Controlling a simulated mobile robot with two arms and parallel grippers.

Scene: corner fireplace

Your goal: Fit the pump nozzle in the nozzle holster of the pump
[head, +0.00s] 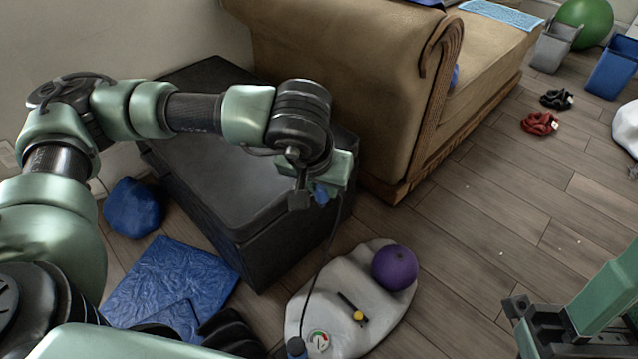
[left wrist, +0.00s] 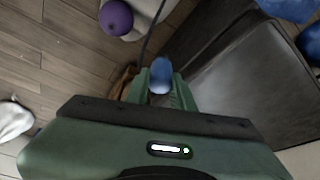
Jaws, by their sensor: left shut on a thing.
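My left gripper (head: 326,186) is shut on the blue pump nozzle (head: 321,194), held in the air at the right side of the dark chest. The nozzle also shows between the green fingers in the left wrist view (left wrist: 160,76). A thin dark hose runs from it down to the floor. I cannot make out the nozzle holster. My right gripper (head: 548,325) shows in part at the lower right, with its fingers unclear.
A dark chest (head: 225,180) stands under my left arm, beside a tan couch (head: 340,90). A purple ball (head: 394,267) rests on a pale grey cloth-like thing (head: 350,290). Blue items (head: 170,280) lie at the left.

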